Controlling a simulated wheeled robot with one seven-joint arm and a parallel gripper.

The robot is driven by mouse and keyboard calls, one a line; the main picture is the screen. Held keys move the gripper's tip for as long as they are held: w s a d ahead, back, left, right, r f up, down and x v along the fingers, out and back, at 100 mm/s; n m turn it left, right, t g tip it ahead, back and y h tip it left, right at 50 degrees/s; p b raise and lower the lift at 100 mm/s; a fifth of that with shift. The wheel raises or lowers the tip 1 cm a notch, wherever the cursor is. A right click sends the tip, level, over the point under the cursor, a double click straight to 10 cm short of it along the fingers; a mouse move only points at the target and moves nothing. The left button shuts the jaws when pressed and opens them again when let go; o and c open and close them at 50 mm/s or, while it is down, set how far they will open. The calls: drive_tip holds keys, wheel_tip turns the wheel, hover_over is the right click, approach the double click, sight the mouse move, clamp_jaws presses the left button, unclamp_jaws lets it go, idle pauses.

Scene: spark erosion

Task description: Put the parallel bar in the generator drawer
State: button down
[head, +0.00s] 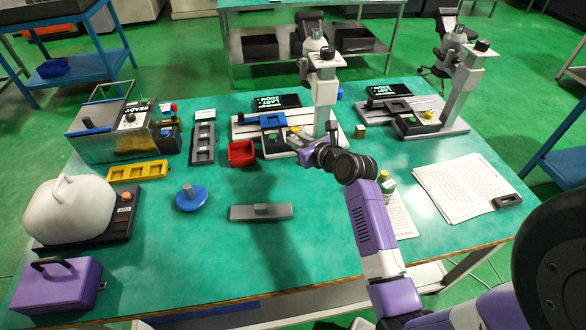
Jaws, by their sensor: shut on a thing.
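My gripper (304,141) is over the front right of the nearer machine, by its base and column. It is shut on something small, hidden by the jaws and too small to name. No open drawer labelled as the generator's shows. A grey unit reading READY (130,120) with a knob stands at the left back.
The nearer machine (323,75) and a similar one (465,75) stand at the back. Papers (465,188) lie right. The front middle is clear.

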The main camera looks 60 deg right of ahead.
sight(297, 174)
wheel_tip(297, 174, down, 12)
drive_tip(key=shift+d+f+b, duration=0.1)
drive_tip(key=shift+b, duration=1.15)
drive_tip(key=c, duration=1.8)
unclamp_jaws()
drive_tip(key=shift+f, duration=0.2)
drive_tip(key=o, duration=0.4)
drive_tip(key=shift+o, duration=0.2)
